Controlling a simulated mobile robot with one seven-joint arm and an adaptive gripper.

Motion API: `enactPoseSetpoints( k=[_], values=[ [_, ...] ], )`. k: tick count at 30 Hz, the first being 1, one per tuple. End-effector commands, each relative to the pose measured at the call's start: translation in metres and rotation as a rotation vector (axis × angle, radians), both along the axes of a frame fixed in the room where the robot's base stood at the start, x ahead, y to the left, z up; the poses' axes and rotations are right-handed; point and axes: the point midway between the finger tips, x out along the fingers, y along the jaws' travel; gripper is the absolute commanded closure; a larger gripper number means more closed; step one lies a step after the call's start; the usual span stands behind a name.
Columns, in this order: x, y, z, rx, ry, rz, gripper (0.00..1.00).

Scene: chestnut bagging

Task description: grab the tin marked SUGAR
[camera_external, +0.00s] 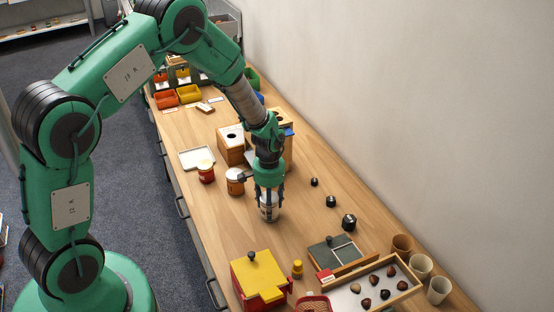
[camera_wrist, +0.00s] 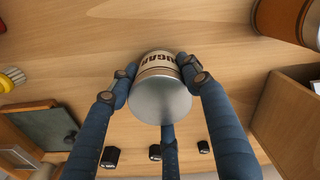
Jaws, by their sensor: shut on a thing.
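The SUGAR tin (camera_external: 269,210) is a small pale, silvery can with a printed band. In the wrist view the tin (camera_wrist: 160,98) shows dark letters on its side, partly cut off but reading like SUGAR. My gripper (camera_external: 269,193) points down over the table. Its blue fingers (camera_wrist: 157,80) are closed around the tin, with dark pads against its left and right sides. I cannot tell whether the tin's bottom touches the table.
A brown tin (camera_external: 235,184) and a red tin (camera_external: 206,174) stand left of my gripper. Wooden boxes (camera_external: 232,146) are behind it. Black knobbed weights (camera_external: 331,201) are to the right. A yellow-topped red box (camera_external: 258,275) and a chestnut tray (camera_external: 342,298) stand in front.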

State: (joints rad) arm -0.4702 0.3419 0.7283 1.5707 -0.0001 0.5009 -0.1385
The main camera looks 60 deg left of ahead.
Motion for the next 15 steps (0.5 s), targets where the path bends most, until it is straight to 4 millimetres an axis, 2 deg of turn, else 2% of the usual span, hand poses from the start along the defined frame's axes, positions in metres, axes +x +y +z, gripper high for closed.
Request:
enactPoseSetpoints(
  k=[5, 12, 15],
  values=[
    [0.001, 0.0, 0.01, 0.001, -0.002, 0.0, 0.89],
    [0.0, 0.0, 0.04, 0.001, -0.002, 0.0, 0.89],
    [-0.019, -0.009, 0.038, -0.001, 0.002, 0.0, 0.89]
  ],
)
